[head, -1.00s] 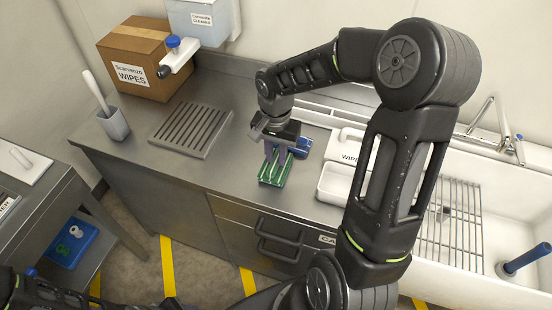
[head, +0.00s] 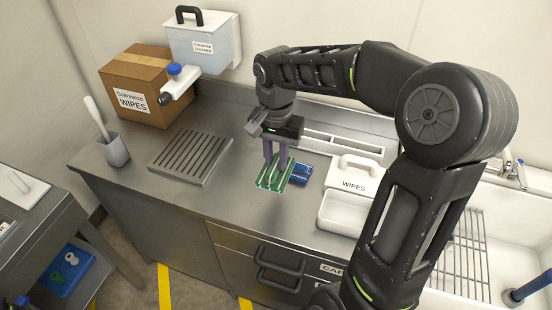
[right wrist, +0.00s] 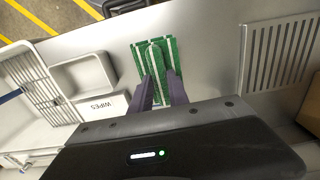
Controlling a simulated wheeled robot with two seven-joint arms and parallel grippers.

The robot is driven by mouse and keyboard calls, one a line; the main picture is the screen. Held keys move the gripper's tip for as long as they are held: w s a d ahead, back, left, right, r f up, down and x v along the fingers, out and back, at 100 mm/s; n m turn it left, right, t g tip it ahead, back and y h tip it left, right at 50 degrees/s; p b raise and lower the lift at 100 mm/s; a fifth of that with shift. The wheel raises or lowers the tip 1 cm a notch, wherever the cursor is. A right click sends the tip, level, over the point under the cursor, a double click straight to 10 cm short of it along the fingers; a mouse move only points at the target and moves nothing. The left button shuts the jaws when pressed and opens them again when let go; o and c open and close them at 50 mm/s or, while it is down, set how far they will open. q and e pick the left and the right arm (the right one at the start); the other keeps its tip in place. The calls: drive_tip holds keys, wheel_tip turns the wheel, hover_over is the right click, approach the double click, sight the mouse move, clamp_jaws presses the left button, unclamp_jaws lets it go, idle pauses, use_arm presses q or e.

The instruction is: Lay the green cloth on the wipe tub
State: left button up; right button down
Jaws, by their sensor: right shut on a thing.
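The green cloth (head: 268,181) has pale stripes and is at the middle of the steel counter, beside a folded blue cloth (head: 297,173). My right gripper (head: 275,162) points down and is shut on the green cloth. In the right wrist view the green cloth (right wrist: 153,52) is pinched up into a ridge between the two fingers (right wrist: 161,84). I cannot tell whether it is clear of the counter. The white wipe tub (head: 352,180), marked WIPES and with a handle on its lid, stands to the right. It also shows in the right wrist view (right wrist: 98,106). My left gripper is not in view.
An open white tray (head: 341,226) sits in front of the wipe tub. A slotted steel drain plate (head: 190,157) lies to the left, with a cardboard box (head: 140,85) behind it. The sink with a wire rack (head: 455,255) is at the right.

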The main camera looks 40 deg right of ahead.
drive_tip(key=w+a+f+n, duration=0.5)
drive_tip(key=w+a+n, duration=0.5)
drive_tip(key=a, duration=0.3)
drive_tip(key=shift+n, duration=0.5)
